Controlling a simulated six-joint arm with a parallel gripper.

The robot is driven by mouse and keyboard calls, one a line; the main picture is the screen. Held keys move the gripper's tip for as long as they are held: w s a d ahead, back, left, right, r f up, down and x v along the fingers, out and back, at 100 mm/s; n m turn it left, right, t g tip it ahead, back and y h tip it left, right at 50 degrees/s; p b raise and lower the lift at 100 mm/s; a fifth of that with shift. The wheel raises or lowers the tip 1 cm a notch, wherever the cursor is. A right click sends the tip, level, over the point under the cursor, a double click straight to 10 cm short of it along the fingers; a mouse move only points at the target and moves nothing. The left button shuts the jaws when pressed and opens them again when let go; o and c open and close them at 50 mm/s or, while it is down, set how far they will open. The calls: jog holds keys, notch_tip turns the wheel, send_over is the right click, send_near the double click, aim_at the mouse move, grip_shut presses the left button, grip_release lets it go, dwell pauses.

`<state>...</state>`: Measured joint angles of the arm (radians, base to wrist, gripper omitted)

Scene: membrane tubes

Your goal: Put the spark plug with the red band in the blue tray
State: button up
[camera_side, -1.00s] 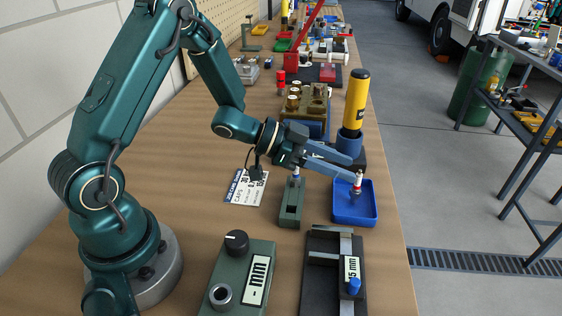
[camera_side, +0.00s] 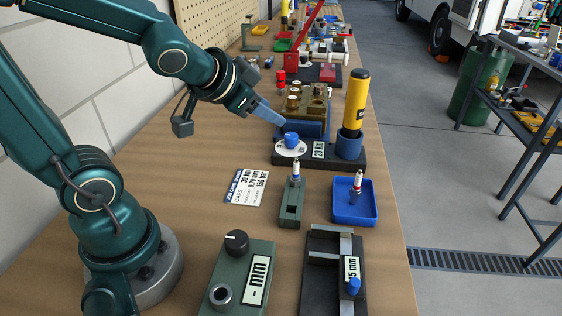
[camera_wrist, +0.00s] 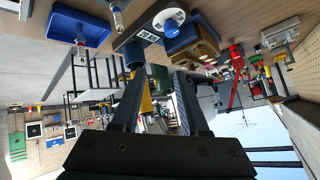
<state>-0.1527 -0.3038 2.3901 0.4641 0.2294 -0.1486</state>
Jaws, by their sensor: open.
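The spark plug with the red band (camera_side: 358,186) stands roughly upright inside the blue tray (camera_side: 371,217), with nothing holding it. The tray also shows in the wrist view (camera_wrist: 62,30), at the upper left. A second spark plug (camera_side: 296,172) with a bluish band stands upright in a narrow green holder (camera_side: 291,211), left of the tray. My gripper (camera_side: 281,121) is open and empty, raised behind the holder and above the dark station with the blue knob. Its two fingers also show in the wrist view (camera_wrist: 159,74), apart with nothing between them.
A yellow cylinder (camera_side: 356,98) stands in a blue cup behind the tray. A blue knob (camera_side: 291,140) on a white dial is near my fingertips. A printed card (camera_side: 247,187) lies left of the holder.

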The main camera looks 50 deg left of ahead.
jog(key=s+d+g+h, duration=0.1)
jog(key=s+d+g, duration=0.1)
jog(key=s, duration=0.4)
jog(key=s+d+f+n+g+h, duration=0.1)
jog(key=s+d, duration=0.4)
jog(key=s, duration=0.1)
jog(key=shift+s+g+h, duration=0.35)
jog(key=shift+g+h, duration=0.05)
